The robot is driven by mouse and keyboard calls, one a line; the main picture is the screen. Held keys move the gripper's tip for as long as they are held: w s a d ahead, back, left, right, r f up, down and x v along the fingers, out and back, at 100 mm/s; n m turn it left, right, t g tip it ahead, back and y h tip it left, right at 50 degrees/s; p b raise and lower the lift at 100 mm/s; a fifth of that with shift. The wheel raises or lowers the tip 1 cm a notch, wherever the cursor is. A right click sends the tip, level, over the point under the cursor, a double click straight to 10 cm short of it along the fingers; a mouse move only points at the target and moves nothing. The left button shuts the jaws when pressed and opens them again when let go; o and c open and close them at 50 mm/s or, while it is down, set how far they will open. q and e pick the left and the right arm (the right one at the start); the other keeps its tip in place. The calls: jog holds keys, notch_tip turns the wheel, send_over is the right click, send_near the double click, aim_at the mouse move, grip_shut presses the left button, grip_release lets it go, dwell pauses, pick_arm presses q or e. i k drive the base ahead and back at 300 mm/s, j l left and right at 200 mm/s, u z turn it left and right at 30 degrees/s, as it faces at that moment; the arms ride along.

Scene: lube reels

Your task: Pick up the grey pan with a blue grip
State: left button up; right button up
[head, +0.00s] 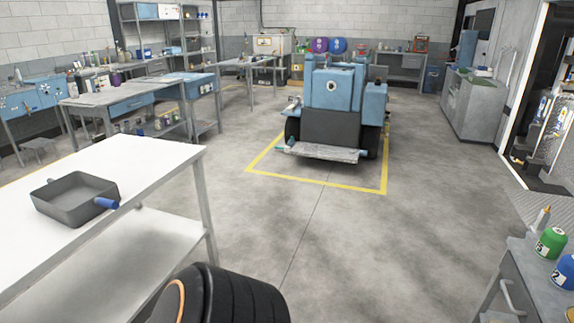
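The grey pan (72,197) is a square, open, shallow pan on the white table top at the left of the head view. Its short blue grip (106,204) sticks out at its right side, towards the table's right edge. The pan looks empty and stands flat. A dark rounded part with an orange ring, at the bottom centre, looks like part of my own arm. Neither of my grippers shows in this view.
The white table (150,165) has a lower shelf (150,255). A blue machine (335,100) stands inside a yellow floor outline. The floor (330,240) between is clear.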

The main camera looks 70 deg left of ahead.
aim_at(73, 199)
jog(key=u, duration=3.75)
